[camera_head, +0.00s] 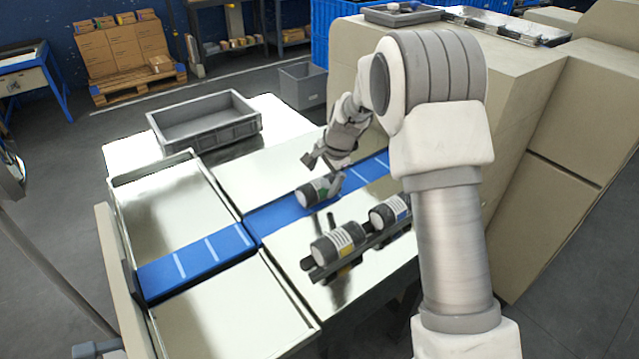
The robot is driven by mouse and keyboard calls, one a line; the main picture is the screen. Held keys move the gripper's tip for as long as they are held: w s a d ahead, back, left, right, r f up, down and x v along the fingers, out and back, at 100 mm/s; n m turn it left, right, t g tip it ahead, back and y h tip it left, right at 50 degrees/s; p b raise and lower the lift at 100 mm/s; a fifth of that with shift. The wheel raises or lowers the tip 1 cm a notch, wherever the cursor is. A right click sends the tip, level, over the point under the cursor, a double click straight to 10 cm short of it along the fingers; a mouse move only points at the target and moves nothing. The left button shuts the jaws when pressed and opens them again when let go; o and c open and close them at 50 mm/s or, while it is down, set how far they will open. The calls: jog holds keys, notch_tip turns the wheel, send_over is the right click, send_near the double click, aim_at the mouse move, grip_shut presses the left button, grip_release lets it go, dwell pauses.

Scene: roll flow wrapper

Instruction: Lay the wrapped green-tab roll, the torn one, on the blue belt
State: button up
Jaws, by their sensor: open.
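The wrapped roll with a green tab (312,193) is dark with a pale label band. It lies on its side on the blue belt (280,214); a tear in its wrap is too small to make out. My gripper (323,172) is open, just above and behind the roll, with its fingers pointing down toward it. I cannot tell whether a finger touches the roll. The far part of the belt is partly hidden by my arm.
A dark rack (352,257) in front of the belt holds a yellow-tab roll (335,246) and a blue-tab roll (388,214). A grey crate (205,138) stands behind the belt. The belt's left part is clear. A beige machine housing (545,130) stands at right.

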jog(key=p+v, duration=0.1)
jog(key=v, duration=1.2)
jog(key=s+d+r+n+t+p, duration=0.1)
jog(key=s+d+r+n+p, duration=0.3)
jog(key=s+r, duration=1.05)
jog(key=s+d+n+h+p, duration=0.1)
jog(key=s+d+n, duration=0.1)
jog(key=s, duration=0.7)
jog(key=s+d+n+t+h, duration=0.1)
jog(key=s+n, duration=0.4)
jog(key=s, duration=0.5)
jog(key=shift+d+r+p, duration=0.3)
jog(key=shift+d+p, duration=0.05)
jog(key=shift+d, duration=0.3)
jog(key=shift+c, duration=0.2)
